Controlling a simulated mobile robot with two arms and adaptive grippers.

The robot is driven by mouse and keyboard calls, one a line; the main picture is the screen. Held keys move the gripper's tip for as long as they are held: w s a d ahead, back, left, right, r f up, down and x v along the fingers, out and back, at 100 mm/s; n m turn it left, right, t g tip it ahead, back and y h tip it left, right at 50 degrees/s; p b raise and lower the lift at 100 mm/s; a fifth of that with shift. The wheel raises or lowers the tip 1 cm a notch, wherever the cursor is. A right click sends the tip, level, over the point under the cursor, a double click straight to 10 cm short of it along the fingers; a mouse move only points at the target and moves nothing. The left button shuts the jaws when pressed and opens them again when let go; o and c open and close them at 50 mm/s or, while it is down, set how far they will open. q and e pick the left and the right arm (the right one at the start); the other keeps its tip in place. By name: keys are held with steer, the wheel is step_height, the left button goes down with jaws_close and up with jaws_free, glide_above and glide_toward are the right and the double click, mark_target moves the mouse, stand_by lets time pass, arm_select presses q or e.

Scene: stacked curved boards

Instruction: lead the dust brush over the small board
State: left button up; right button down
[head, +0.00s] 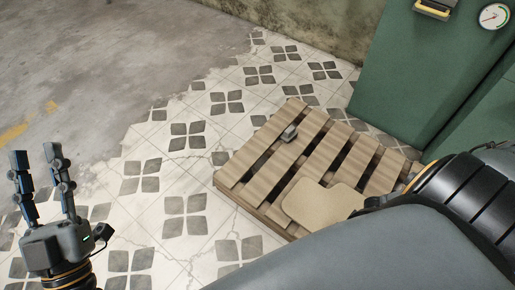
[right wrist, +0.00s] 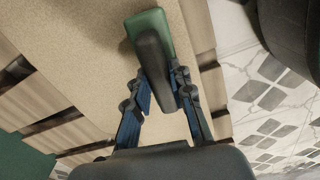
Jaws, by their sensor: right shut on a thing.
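The small board (head: 322,202) is a flat tan sheet lying on the near right part of a wooden pallet. It also fills the middle of the right wrist view (right wrist: 90,50). The dust brush (right wrist: 151,24) has a green body and a dark handle. My right gripper (right wrist: 164,88) is shut on the handle, and the brush is over the board; I cannot tell whether it touches. In the head view, the brush and right fingers are hidden behind my right arm. My left gripper (head: 38,172) is open and empty above the floor at the left.
The pallet (head: 262,154) has gaps between its slats. A green cabinet (head: 415,65) with a gauge (head: 494,16) stands behind at the right. The tiled floor (head: 185,205) left of the pallet is clear.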

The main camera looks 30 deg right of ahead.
steer(key=shift+w+a, duration=0.1)
steer(key=shift+a, duration=0.05)
steer(key=shift+w+a, duration=0.3)
steer(key=shift+w, duration=0.5)
steer(key=shift+w+a+b, duration=0.25)
steer(key=shift+w+b, duration=0.05)
steer(key=shift+w, duration=0.35)
arm_select(q)
steer(key=shift+s+r+t+h, duration=0.4)
steer(key=shift+s+r+t, duration=0.35)
steer(key=shift+r, duration=0.15)
arm_select(e)
steer(key=shift+w, duration=0.1)
